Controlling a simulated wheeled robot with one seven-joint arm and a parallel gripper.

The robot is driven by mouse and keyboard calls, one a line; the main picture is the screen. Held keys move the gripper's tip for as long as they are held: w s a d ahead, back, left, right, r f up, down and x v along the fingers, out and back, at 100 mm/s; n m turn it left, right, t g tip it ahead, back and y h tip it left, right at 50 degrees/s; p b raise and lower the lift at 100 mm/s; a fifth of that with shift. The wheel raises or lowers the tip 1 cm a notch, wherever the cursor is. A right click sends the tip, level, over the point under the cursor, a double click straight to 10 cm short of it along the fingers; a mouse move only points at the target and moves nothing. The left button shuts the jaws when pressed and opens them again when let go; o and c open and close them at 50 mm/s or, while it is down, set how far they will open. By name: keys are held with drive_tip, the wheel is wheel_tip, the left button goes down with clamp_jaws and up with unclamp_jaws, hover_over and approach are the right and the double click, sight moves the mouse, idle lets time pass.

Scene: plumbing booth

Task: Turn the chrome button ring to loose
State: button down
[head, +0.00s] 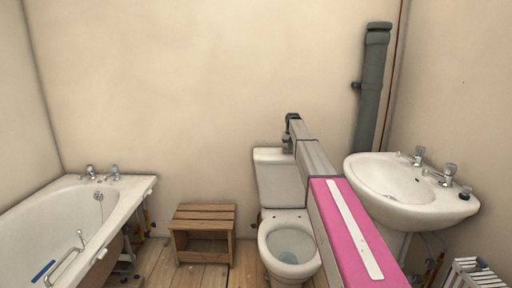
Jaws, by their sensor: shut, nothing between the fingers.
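The white toilet (290,243) stands against the back wall, with its cistern (278,182) behind the bowl. My arm reaches forward from the lower right to above the cistern. My gripper (287,148) hangs downward at the arm's far end, over the right part of the cistern lid, and is shut with nothing seen in it. The chrome button ring cannot be made out; the gripper and arm cover part of the lid. I cannot tell whether the fingertips touch anything there.
A wooden step stool (203,233) stands left of the toilet, and a bathtub (62,232) further left. A washbasin (410,190) is close on the right of my arm. A grey pipe (372,90) runs up the back wall. A white rack (477,274) is lower right.

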drive_tip(key=shift+s+d+f, duration=0.1)
drive_tip(key=shift+d+f, duration=0.6)
drive_tip(key=shift+s, duration=0.5)
drive_tip(key=shift+w+d+f, duration=0.1)
drive_tip(key=shift+w, duration=0.1)
drive_tip(key=shift+s+a+r, duration=0.1)
drive_tip(key=shift+a+r, duration=0.05)
drive_tip(key=shift+r, duration=1.5)
drive_tip(key=shift+a+r, duration=0.1)
drive_tip(key=shift+r, duration=1.5)
